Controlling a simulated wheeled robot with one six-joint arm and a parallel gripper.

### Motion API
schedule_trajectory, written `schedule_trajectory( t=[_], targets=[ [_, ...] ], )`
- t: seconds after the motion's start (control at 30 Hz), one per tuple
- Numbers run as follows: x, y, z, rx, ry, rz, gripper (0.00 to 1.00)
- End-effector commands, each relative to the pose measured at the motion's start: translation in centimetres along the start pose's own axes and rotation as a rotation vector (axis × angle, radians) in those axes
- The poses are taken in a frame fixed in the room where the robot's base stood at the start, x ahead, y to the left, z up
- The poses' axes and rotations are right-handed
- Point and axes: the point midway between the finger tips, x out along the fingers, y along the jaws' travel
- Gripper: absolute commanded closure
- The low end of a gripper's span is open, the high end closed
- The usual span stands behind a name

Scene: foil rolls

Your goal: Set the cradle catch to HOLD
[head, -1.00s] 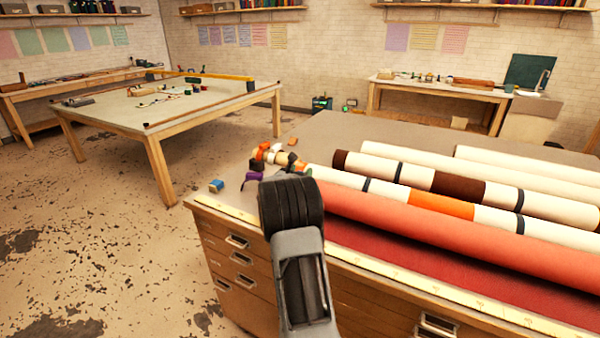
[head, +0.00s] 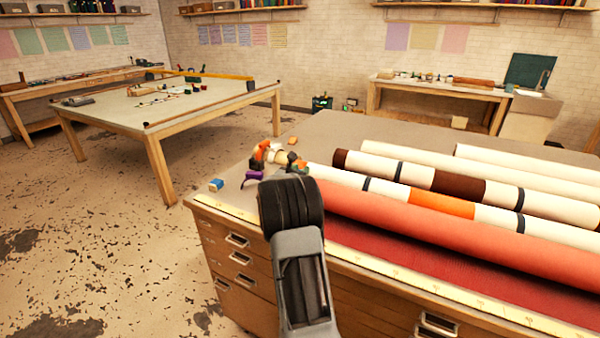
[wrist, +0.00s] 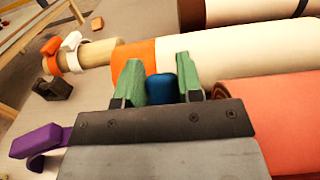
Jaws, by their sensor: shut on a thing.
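In the wrist view my gripper (wrist: 158,80) has two green-padded fingers closed on a small blue piece (wrist: 161,87). Most of the blue piece is hidden, and I cannot tell whether it is the cradle catch. No HOLD marking is readable. Just beyond it lies a cream roll with an orange end band (wrist: 136,58) and a tan core. An orange clip and a white clip sit around that core. The salmon-red roll (wrist: 275,115) is close on the right. In the head view my arm hides most of the gripper and what it holds.
A purple hook-shaped clip (wrist: 38,142) and a dark block (wrist: 54,88) lie left of my gripper. A small blue-and-white item (head: 216,185) is near the bench corner. Several rolls (head: 430,165) fill the bench's right side. Floor to the left is open.

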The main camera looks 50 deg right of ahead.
Motion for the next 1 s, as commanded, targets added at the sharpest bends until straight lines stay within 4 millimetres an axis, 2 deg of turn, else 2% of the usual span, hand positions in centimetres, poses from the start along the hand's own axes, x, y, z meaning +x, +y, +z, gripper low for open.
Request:
schedule_trajectory(
  t=[0.13, 0.63, 1.0],
  targets=[
    [-0.5, 0.0, -0.8, 0.001, -0.064, 0.000, 1.00],
    [-2.7, 0.0, -0.2, 0.001, -0.327, 0.000, 1.00],
    [-3.1, 0.0, 0.5, 0.000, -0.375, 0.000, 1.00]
  ],
)
